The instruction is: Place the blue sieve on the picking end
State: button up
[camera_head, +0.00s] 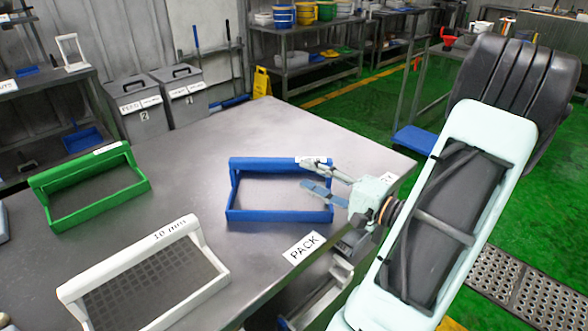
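The blue sieve (279,216) is a rectangular frame with a raised bar along its far side. It lies on the grey metal table (225,141), near the edge by the PACK label (304,247). My gripper (303,173) reaches in from the right over the sieve's right end. Its two fingers are spread apart, with no object clearly held between them. The fingers cover part of the sieve's right side. I cannot tell whether they touch it or hover above. No place marked as the picking end is readable.
A green sieve (95,208) lies at the left and a white sieve labelled 10 mm (66,293) at the front left. Grey bins (136,107) stand behind the table. The table's far middle is clear. A rack with buckets (300,50) stands at the back.

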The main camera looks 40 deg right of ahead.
jog(key=shift+v, duration=1.25)
